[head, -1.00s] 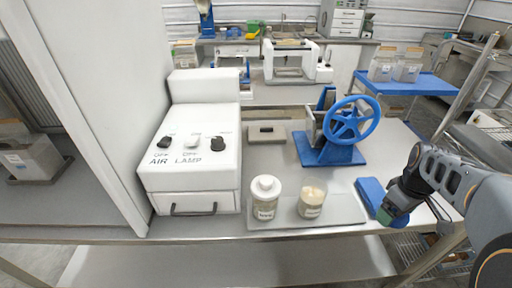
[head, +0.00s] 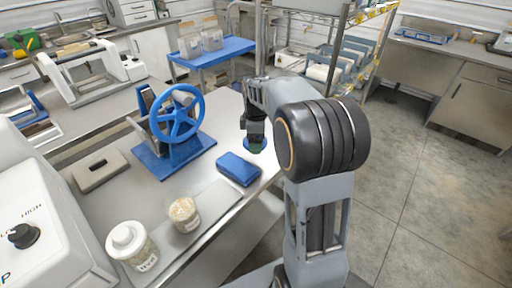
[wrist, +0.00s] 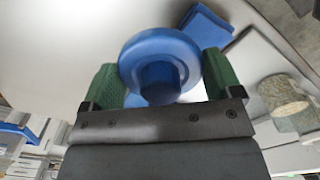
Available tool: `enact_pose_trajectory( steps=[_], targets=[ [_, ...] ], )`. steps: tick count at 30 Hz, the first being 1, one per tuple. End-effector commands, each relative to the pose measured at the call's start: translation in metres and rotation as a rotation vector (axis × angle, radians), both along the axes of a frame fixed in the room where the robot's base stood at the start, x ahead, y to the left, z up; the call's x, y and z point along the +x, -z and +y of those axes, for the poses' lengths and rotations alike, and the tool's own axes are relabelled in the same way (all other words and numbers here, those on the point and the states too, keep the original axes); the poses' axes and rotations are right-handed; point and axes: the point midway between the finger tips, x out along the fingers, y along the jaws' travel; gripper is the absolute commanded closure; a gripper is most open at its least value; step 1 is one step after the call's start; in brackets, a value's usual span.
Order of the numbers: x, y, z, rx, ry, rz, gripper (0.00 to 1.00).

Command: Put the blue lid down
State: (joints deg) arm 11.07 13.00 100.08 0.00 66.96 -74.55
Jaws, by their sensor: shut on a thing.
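The blue lid (wrist: 160,58) is round with a knob, and the knob is between the green finger pads of my gripper (wrist: 162,82) in the wrist view. My gripper is shut on it. In the head view the lid (head: 247,144) shows as a blue rim around the fingertips of my gripper (head: 256,149), low over the right part of the bench (head: 225,120). I cannot tell if the lid touches the bench top. An open jar (head: 184,215) with pale contents stands nearer, to the left, and also shows in the wrist view (wrist: 292,108).
A blue hand-wheel device (head: 175,135) stands to the left. A white-lidded jar (head: 130,247) stands beside the open jar. Bare bench lies between the wheel and my gripper; the bench edge is close on the right.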

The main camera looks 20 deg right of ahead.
Motion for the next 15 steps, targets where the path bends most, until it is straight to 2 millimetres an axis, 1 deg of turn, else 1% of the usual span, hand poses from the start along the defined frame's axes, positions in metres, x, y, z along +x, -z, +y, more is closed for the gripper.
enact_pose_trajectory(
  steps=[1,3,6,9,15],
  targets=[
    [0.007,0.011,-0.005,0.001,0.002,0.005,0.37],
    [0.015,0.024,-0.010,0.001,0.003,0.004,0.37],
    [0.025,0.037,-0.016,0.000,0.003,0.002,0.37],
    [0.031,0.046,-0.021,0.001,0.003,0.002,0.37],
    [0.037,0.053,-0.024,0.000,0.003,-0.001,0.37]
  ],
)
